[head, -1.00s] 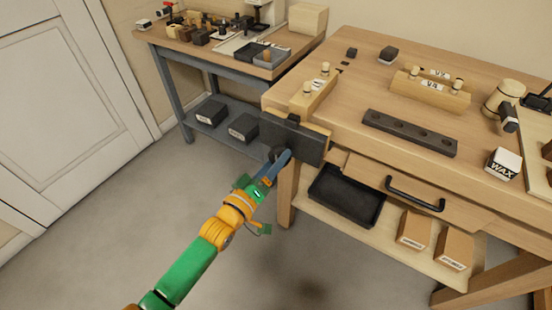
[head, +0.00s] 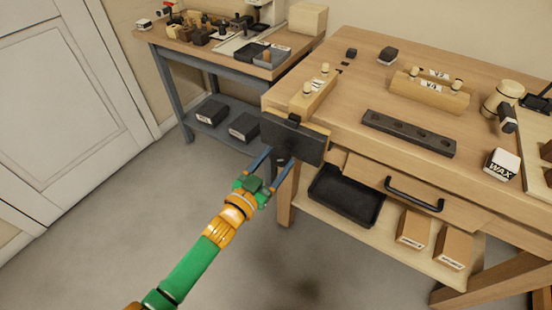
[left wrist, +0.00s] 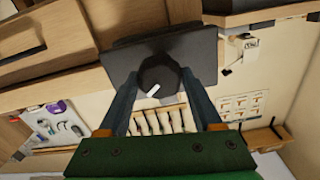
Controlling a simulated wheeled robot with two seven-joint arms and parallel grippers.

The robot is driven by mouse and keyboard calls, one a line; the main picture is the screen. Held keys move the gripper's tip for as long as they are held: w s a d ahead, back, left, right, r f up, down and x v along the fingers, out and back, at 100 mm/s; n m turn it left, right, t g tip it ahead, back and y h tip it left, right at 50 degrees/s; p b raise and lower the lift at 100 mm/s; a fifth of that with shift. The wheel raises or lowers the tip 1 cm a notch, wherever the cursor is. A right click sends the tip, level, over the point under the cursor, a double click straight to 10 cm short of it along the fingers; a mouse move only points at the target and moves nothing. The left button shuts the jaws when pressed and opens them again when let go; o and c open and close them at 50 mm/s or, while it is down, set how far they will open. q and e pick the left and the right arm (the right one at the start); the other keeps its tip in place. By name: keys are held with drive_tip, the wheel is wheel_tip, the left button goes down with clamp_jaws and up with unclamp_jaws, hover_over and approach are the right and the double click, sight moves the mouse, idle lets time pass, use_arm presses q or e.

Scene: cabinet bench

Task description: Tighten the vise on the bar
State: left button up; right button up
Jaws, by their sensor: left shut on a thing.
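The vise (head: 298,143) is a dark plate on the front left end of the workbench. A round dark knob (head: 281,160) sticks out of its front. In the left wrist view the knob (left wrist: 158,72) carries a white mark and sits between my fingers. My left gripper (head: 279,158) is shut on this knob, one finger on each side. A small dark block (head: 293,119) shows at the plate's top edge; I cannot tell whether it is the bar. A long dark bar with holes (head: 410,132) lies on the bench top. My right gripper is not in view.
Wooden blocks with pegs (head: 430,92), a mallet (head: 503,97) and a wax box (head: 503,164) are on the bench. A drawer handle (head: 414,194) and a black tray (head: 346,196) lie right of my gripper. The floor to the left is clear.

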use_arm(q)
drive_tip(key=m, duration=0.8)
drive_tip(key=shift+w+d+m+b, duration=0.1)
drive_tip(key=shift+m+b, duration=0.2)
drive_tip(key=o, duration=1.2)
drive_tip(key=shift+s+a, duration=0.2)
drive_tip(key=shift+p+v, duration=1.5)
drive_tip(key=shift+v, duration=1.75)
